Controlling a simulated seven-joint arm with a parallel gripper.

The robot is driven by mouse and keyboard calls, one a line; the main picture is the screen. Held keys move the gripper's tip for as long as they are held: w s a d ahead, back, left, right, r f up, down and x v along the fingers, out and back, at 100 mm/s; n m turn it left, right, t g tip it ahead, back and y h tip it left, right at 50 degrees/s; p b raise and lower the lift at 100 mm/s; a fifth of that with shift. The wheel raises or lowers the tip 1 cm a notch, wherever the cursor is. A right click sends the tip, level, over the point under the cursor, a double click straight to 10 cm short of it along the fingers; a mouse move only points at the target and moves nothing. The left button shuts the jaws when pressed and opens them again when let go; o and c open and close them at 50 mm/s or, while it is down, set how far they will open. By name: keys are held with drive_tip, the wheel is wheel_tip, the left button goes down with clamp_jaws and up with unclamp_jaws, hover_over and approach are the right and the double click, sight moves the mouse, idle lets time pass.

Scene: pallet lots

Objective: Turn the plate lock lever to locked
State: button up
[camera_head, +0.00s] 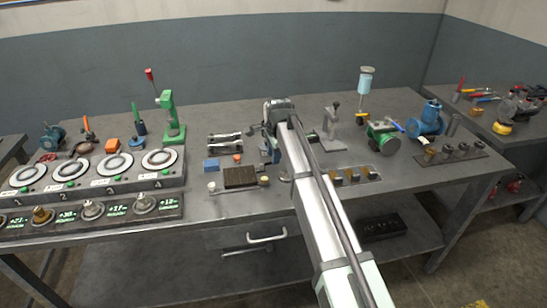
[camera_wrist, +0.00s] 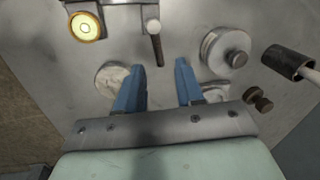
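A short lever with a pale round end (camera_wrist: 155,42) shows at top centre in the wrist view, against a grey metal surface (camera_wrist: 215,100). I take it for the plate lock lever, but no marking shows which way is locked. My gripper (camera_wrist: 161,70) has two blue fingers spread apart, with nothing held between them. The lever's dark lower end shows just beyond the gap between the fingertips. I cannot tell whether it touches either finger. In the head view my arm covers much of this spot, and I cannot pick out the lever there.
In the wrist view, a round metal knob (camera_wrist: 227,50) stands right of the fingers, a dark cylinder (camera_wrist: 287,62) farther right, and a yellow-faced round part (camera_wrist: 86,27) upper left. In the head view, a dark ribbed block (camera_head: 240,177) and green press (camera_head: 170,115) stand left of my arm.

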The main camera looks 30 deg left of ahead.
wheel_tip(320, 180, up, 12)
drive_tip(key=s+d, duration=0.1)
drive_tip(key=d, duration=0.1)
drive_tip(key=shift+s+f, duration=0.15)
drive_tip(key=shift+f, duration=0.05)
idle(0.4)
